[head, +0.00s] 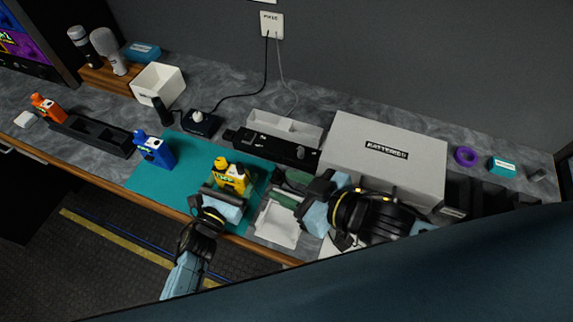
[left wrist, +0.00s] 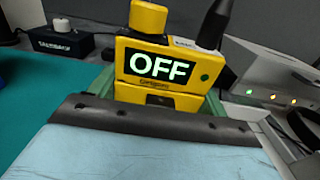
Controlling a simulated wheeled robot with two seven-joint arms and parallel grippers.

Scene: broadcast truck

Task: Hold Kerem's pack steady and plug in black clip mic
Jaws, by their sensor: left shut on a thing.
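A yellow pack (head: 228,172) with a yellow cap stands on the teal mat. My left gripper (head: 229,187) is shut on its lower body. In the left wrist view the yellow pack (left wrist: 165,70) is upright, and its screen reads OFF. A black tapered piece (left wrist: 216,22) shows at its top right; I cannot tell whether it is a plug or an antenna. Kerem's name is not readable on any pack. I cannot make out a black clip mic for certain.
A blue pack (head: 154,150) stands on the teal mat (head: 150,183), an orange pack (head: 47,107) farther left. A white tray (head: 277,226) is below my right gripper. A large grey battery case (head: 385,150) blocks the right. A black panel (head: 270,146) lies behind.

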